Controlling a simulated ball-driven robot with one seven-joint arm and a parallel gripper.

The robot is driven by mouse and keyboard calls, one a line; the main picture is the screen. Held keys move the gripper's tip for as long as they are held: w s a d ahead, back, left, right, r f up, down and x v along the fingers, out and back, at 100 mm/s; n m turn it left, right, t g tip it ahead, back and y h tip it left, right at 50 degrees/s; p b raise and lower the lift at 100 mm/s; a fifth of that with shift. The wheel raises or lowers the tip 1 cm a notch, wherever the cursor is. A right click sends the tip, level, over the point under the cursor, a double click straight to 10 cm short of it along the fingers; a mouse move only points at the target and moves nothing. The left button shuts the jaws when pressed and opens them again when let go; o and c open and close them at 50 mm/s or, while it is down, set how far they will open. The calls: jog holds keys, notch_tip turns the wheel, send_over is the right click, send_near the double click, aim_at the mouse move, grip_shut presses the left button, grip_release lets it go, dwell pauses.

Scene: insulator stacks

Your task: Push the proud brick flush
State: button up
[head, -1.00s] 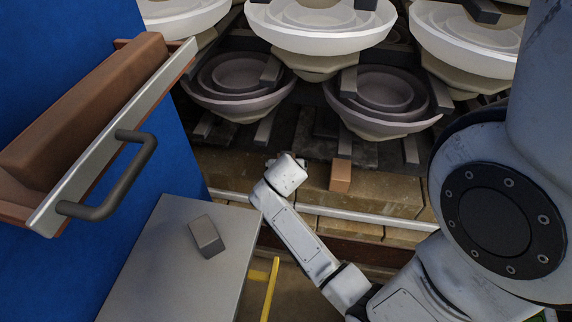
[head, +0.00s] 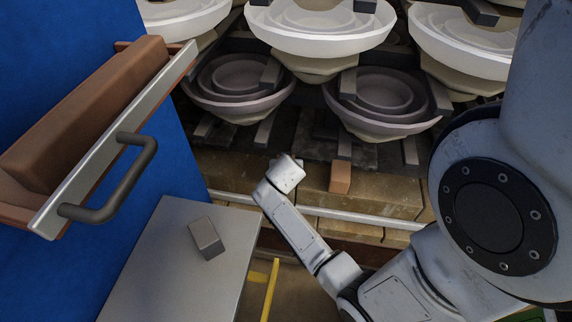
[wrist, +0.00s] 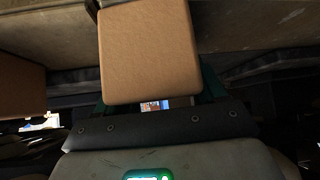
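A small orange-brown brick (head: 340,177) sticks out at the front of the brick deck under the dark bowl stacks in the head view. My arm's far end lies just left of it, apart from it in the picture. In the wrist view a tan brick face (wrist: 149,50) fills the upper middle, right in front of my gripper (wrist: 152,98). Teal finger parts show at both its sides, and the fingertips are hidden. Another tan brick (wrist: 35,80) shows at the left edge. I cannot tell which of these is the brick in the head view, nor whether the gripper touches the central one.
White bowl stacks (head: 320,30) and dark ones (head: 385,95) stand close above the deck. A metal rail (head: 330,212) runs along its front. A grey table (head: 165,255) with a small grey block (head: 206,238) and a blue panel (head: 170,150) with a handle (head: 125,185) are at left.

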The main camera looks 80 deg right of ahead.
jog(key=c, duration=1.1)
jog(key=shift+s, duration=0.1)
